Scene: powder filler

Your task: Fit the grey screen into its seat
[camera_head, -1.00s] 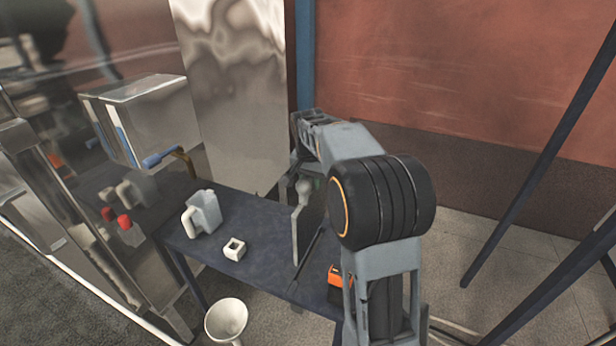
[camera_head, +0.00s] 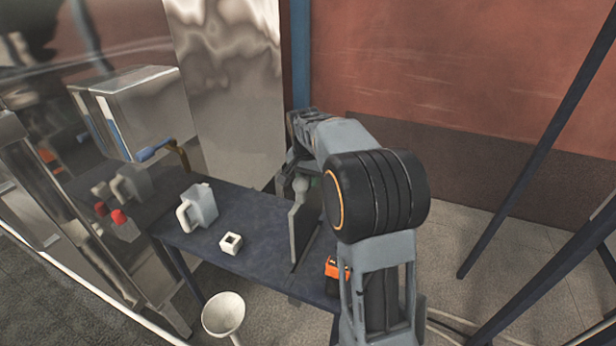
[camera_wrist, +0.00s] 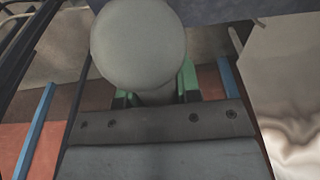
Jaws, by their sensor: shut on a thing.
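The grey screen (camera_head: 303,222) is a flat, dark grey panel hanging upright over the table, with a pale round knob handle. My gripper (camera_head: 301,180) is shut on the knob end of it, partly hidden by my arm. In the wrist view, the rounded knob (camera_wrist: 137,45) fills the upper middle between the green fingers of my gripper (camera_wrist: 155,88). I cannot make out the screen's seat in either view.
A dark blue table (camera_head: 215,255) holds a pale jug (camera_head: 198,206), a small white square block (camera_head: 231,243) and an orange-and-black item (camera_head: 335,275). A white funnel (camera_head: 223,313) stands in front.

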